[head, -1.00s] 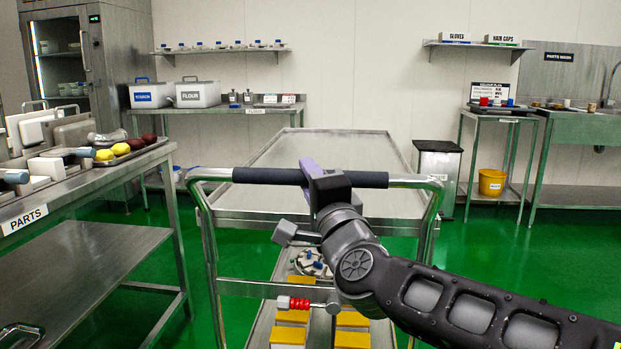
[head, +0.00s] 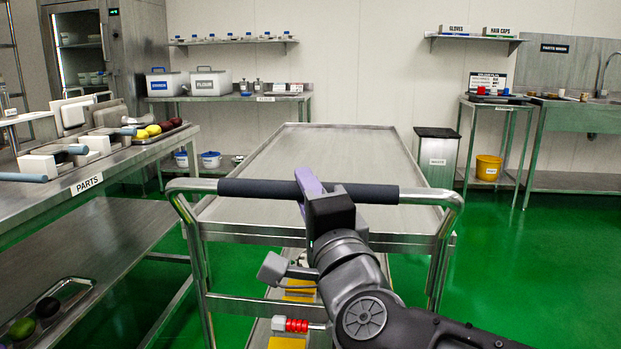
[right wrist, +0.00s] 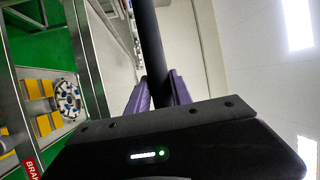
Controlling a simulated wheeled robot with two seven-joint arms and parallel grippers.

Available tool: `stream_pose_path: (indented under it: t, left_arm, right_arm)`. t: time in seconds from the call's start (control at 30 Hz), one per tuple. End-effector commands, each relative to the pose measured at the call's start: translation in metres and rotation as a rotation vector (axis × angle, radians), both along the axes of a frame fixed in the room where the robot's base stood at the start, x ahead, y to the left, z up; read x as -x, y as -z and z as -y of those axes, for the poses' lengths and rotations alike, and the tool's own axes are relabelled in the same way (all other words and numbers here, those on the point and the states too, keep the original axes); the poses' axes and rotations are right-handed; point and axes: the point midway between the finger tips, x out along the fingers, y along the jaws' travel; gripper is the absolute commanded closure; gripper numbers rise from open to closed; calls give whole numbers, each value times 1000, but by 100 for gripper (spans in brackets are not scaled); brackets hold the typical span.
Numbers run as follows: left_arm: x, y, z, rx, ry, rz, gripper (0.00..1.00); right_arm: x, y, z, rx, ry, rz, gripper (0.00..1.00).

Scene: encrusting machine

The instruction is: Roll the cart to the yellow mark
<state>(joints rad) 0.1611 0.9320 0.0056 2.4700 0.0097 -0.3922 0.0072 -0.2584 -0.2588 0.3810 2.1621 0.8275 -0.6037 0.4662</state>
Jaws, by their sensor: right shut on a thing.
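The steel cart (head: 335,160) stands in front of me, its flat upper deck bare. Its push handle (head: 255,188) has a dark grip sleeve and runs across the near end. My right gripper (head: 310,182) is shut on this sleeve near its middle. The right wrist view shows the dark bar (right wrist: 150,45) between the purple fingers (right wrist: 157,90). A lever with a red spring (head: 297,325) sits low at the cart's near end. The lower shelf carries yellow blocks (right wrist: 40,88) and a round tray of small parts (right wrist: 68,97). The yellow mark and my left gripper are not in view.
A parts table (head: 110,170) stands close on the left. A back table (head: 230,98) with bins lies beyond the cart. A grey waste bin (head: 437,160), a side stand (head: 500,103) and a sink bench (head: 585,115) stand at right. Green floor (head: 510,265) is clear on the right.

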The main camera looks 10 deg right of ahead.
Motion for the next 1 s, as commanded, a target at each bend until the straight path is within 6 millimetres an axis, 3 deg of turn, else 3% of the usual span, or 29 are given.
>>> stream_pose_path:
  t: [0.23,0.67,0.7,0.93,1.0]
  left_arm:
    - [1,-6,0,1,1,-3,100]
    - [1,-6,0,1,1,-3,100]
    - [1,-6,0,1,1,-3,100]
    - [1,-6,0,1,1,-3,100]
    - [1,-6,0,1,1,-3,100]
  right_arm:
    - [20,0,-4,0,1,-1,100]
    - [23,1,-5,-1,3,-2,100]
    - [23,1,-5,-1,3,-2,71]
    - [23,0,-5,-1,2,-1,53]
    - [23,0,-5,-1,2,0,52]
